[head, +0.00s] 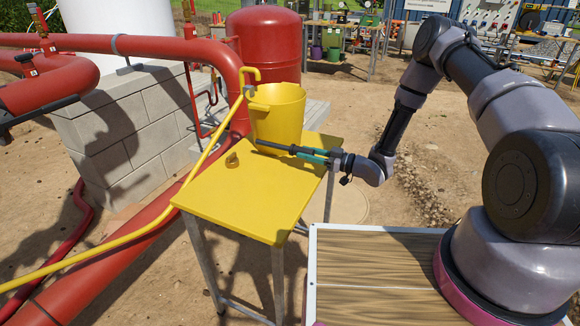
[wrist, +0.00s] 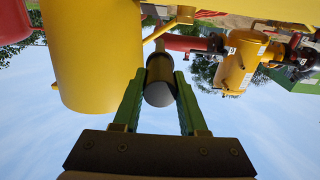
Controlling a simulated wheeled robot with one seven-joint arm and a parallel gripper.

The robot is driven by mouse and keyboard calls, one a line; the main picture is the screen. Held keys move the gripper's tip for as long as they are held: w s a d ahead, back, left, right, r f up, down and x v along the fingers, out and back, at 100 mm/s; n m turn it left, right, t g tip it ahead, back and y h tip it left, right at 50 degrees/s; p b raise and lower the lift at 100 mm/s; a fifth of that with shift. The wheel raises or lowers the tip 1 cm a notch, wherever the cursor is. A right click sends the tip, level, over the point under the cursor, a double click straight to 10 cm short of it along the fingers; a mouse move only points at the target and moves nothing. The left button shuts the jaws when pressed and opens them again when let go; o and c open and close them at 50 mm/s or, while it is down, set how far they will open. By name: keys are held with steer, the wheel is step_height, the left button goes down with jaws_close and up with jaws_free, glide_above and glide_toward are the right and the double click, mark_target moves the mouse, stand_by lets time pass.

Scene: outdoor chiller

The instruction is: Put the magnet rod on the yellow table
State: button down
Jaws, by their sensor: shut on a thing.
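The magnet rod (head: 274,146) is a thin dark grey rod. My gripper (head: 312,154), with green fingers, is shut on it and holds it roughly level above the back right part of the yellow table (head: 240,205). The rod passes in front of the yellow bucket (head: 278,115); I cannot tell whether they touch. The wrist view is upside down and shows the rod's round end (wrist: 160,88) between the two green fingers (wrist: 160,100). The rod's far length is mostly hidden there. The bucket (wrist: 97,55) stands to the left in that view.
A small brass-coloured piece (head: 232,159) lies on the table. A yellow hose (head: 130,236) with a hook runs past the table's left edge and up beside the bucket. Red pipes (head: 120,262) run behind it. The front of the tabletop is clear.

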mark_target(307, 174)
steer(key=shift+f, duration=3.2)
